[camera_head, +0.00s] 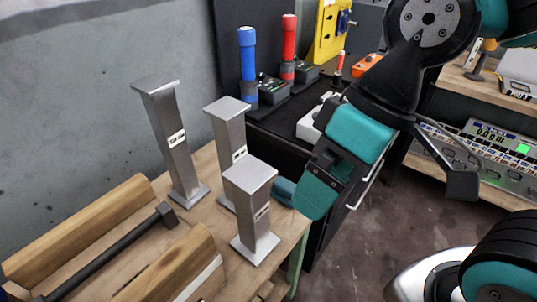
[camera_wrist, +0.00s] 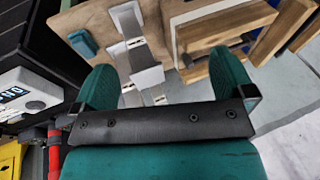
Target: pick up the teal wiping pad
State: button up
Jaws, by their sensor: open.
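The teal wiping pad (camera_head: 285,190) is a small blue-teal block on the wooden bench top (camera_head: 208,160), near its right edge and beside the metal posts. My gripper (camera_head: 318,192) partly covers it in the head view. In the wrist view the pad (camera_wrist: 83,43) lies at upper left, beyond and outside the left finger. My gripper (camera_wrist: 165,62) is open there, with its two teal fingers wide apart and nothing between them. The gap faces the metal posts, and the gripper appears to be above the bench.
Several grey metal posts (camera_head: 254,210) stand close to the pad. A wooden holder with a dark bar (camera_head: 110,250) lies at lower left. Blue (camera_head: 247,60) and red (camera_head: 288,45) cylinders stand on a dark surface behind. Open floor (camera_head: 390,215) lies right of the bench.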

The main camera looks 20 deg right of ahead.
aim_at(283, 190)
jog(key=k, duration=1.25)
jog(key=u, duration=0.5)
jog(key=i, duration=1.3)
jog(key=u, duration=0.05)
